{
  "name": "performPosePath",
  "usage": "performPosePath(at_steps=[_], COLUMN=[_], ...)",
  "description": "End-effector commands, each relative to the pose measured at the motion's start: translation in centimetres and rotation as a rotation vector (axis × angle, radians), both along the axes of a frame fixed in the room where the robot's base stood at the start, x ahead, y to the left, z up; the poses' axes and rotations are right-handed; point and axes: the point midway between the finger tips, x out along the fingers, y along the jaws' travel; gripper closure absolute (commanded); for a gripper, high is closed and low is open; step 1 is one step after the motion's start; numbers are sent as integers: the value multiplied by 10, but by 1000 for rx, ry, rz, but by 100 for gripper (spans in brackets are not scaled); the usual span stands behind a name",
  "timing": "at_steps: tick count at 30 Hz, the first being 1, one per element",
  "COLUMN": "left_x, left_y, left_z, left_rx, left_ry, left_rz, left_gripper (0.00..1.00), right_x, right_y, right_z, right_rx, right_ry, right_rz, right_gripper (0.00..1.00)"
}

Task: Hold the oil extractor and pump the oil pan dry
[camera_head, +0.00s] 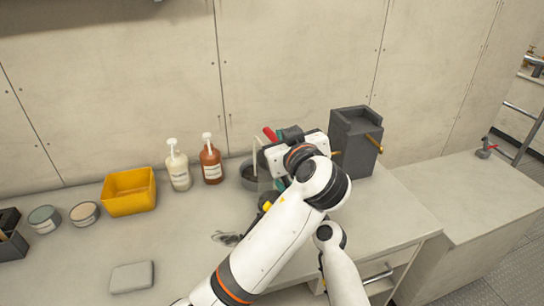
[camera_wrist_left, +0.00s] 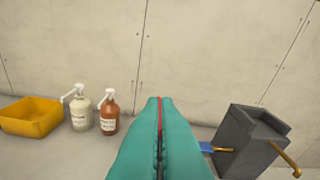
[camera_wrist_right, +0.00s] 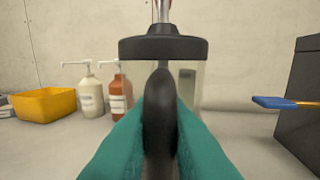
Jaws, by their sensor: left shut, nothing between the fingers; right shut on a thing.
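The oil extractor (camera_wrist_right: 200,90) is a clear cylinder with a black lid and a thin rod above it. In the head view it is mostly behind my arms, with its red handle (camera_head: 269,133) showing at the top. My right gripper (camera_wrist_right: 165,105) is shut on the extractor's black side grip. My left gripper (camera_wrist_left: 160,100) is shut and empty, close to the red handle, which shows as a thin red strip between the fingers. Whether they touch, I cannot tell. A round grey pan (camera_head: 247,182), likely the oil pan, is partly hidden beside the extractor; its contents are unclear.
A cream pump bottle (camera_head: 179,170), a brown pump bottle (camera_head: 211,164) and a yellow bin (camera_head: 129,192) stand left along the wall. A dark grey box (camera_head: 352,145) stands right. Two round tins and a grey block (camera_head: 131,277) lie left. The front-left counter is mostly clear.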

Motion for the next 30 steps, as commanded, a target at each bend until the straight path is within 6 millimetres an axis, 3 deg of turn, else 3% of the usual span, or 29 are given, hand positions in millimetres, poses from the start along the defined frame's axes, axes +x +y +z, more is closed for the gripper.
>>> performPosePath(at_steps=[1, 5, 15, 22, 30], left_x=[0, 8, 45, 35, 26], left_y=[0, 5, 40, 67, 80], left_z=[0, -7, -68, -100, -109], left_rx=[1, 25, 180, 200, 187], left_ry=[-1, -13, -120, -177, -210], left_rz=[-1, -35, -429, -682, -792], left_gripper=[90, 71, 71, 71, 71], right_x=[1, 1, 1, 1, 1], right_y=[0, 0, 0, 0, 0], right_z=[4, 3, 4, 3, 4], right_rx=[3, 3, 3, 3, 3], right_ry=[-7, -7, -7, -6, -6], right_rz=[-1, -1, -1, -1, -1], right_gripper=[100, 100, 100, 100, 100])
